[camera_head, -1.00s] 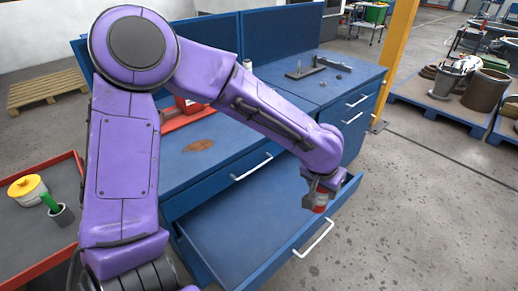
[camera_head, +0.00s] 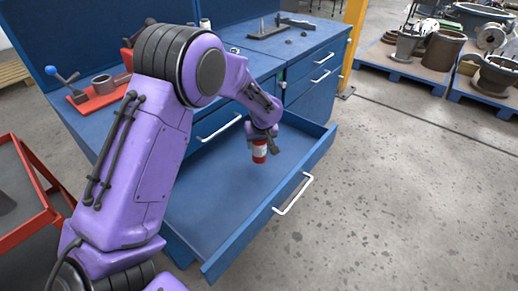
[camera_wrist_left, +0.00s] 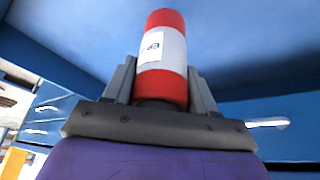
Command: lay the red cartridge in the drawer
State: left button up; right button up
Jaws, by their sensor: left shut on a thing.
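My left gripper (camera_head: 262,133) is shut on the red cartridge (camera_head: 259,152), which has a white label band and hangs upright below the fingers. In the left wrist view the cartridge (camera_wrist_left: 163,60) sits between the two grey fingers of the gripper (camera_wrist_left: 162,88). The blue drawer (camera_head: 215,225) is pulled open with a white handle on its front. The cartridge is over the drawer's inside; I cannot tell its exact height above the floor of it. My right gripper is not in view.
The blue workbench (camera_head: 185,135) stands behind the drawer. A red fixture (camera_head: 100,95) with a blue-knobbed lever is on it at left. A red-rimmed cart (camera_head: 30,230) is at the lower left. Pallets (camera_head: 400,70) with metal parts lie at the upper right. The floor at right is clear.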

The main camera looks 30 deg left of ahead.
aim_at(260, 149)
pick_arm(q)
jog(key=x, duration=0.3)
jog(key=d+x, duration=0.1)
jog(key=x, duration=0.1)
jog(key=shift+w+f, duration=0.25)
jog(key=shift+f, duration=0.05)
jog(key=shift+s, duration=0.1)
jog(key=o, duration=1.2)
jog(key=shift+f, duration=0.1)
jog(key=v, duration=1.2)
jog(key=shift+r+p, duration=0.2)
jog(key=shift+p, duration=0.2)
